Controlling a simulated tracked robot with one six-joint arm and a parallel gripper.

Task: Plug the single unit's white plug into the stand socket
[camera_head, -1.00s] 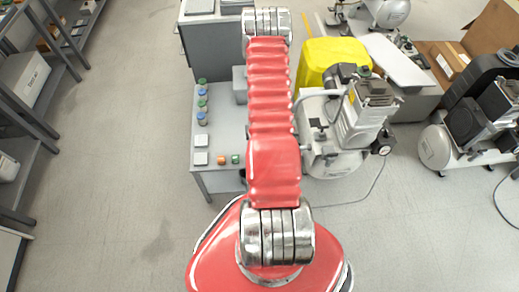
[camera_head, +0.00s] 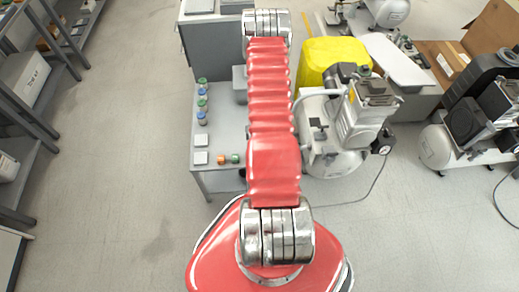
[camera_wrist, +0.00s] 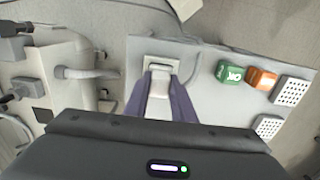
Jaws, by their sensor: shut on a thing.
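My gripper (camera_wrist: 161,100) shows in the wrist view, its two purple fingers shut on the white plug (camera_wrist: 158,87). The plug lies between the fingers and points away from the wrist. A pale rectangular piece with a grey rim, seemingly the stand socket (camera_wrist: 163,62), is right at the plug's far end. I cannot tell whether the plug is in it or just against it. In the head view my red arm hides the gripper, plug and socket. The single unit (camera_head: 335,130), a white compressor, stands right of the arm; a thin cable trails from it on the floor.
The grey stand top (camera_head: 228,122) carries a green cube (camera_wrist: 229,73), an orange cube (camera_wrist: 262,78), pale perforated pads (camera_wrist: 292,90) and several small jars (camera_head: 202,103). A yellow container (camera_head: 330,58) is behind the compressor. Open floor (camera_head: 110,170) lies to the left.

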